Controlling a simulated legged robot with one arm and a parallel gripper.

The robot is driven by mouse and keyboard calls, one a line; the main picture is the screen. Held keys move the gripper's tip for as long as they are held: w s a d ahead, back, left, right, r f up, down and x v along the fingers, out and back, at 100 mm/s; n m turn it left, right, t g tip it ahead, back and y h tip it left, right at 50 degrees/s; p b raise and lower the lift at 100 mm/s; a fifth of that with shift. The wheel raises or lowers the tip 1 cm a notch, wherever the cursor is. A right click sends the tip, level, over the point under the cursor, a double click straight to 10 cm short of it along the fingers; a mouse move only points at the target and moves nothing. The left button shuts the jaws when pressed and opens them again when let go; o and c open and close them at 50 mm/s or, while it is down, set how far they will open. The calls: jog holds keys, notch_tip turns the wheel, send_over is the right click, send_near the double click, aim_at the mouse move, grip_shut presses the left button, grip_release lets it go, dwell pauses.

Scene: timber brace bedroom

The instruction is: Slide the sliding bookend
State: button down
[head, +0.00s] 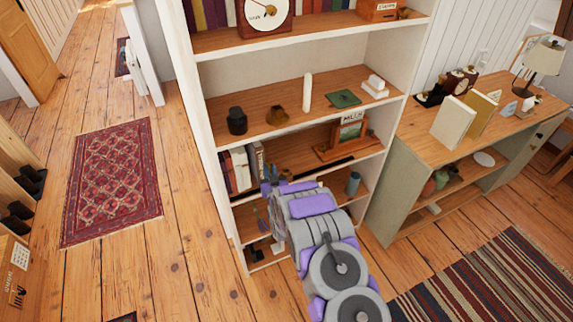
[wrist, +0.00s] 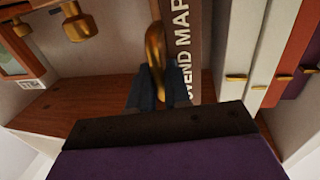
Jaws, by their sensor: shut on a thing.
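My gripper (wrist: 162,85) is shut on an upright golden handle (wrist: 155,52), which I take to be part of the sliding bookend. The handle stands close beside a brown spine lettered "WEND MAP" (wrist: 194,45) in the wrist view. The rest of the bookend is hidden behind the handle and my gripper. In the head view my gripper (head: 270,187) is at the front of a lower shelf of the white bookcase (head: 203,112), by the right end of a row of books (head: 241,168). The contact is too small to make out there.
Pale and red spines with gold bands (wrist: 285,60) stand right of the handle in the wrist view. A wooden stand (head: 340,150) holding a picture is further right on the same shelf. A dark jar (head: 237,121) and a candle (head: 307,90) are on the shelf above.

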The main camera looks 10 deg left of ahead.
jog(key=shift+s+a+r, duration=0.1)
jog(key=shift+s+a, duration=0.15)
jog(key=shift+a, duration=0.3)
jog(key=c, duration=1.3)
grip_release()
jog(key=shift+c, duration=0.2)
jog(key=v, duration=1.7)
jog(key=shift+p, duration=0.3)
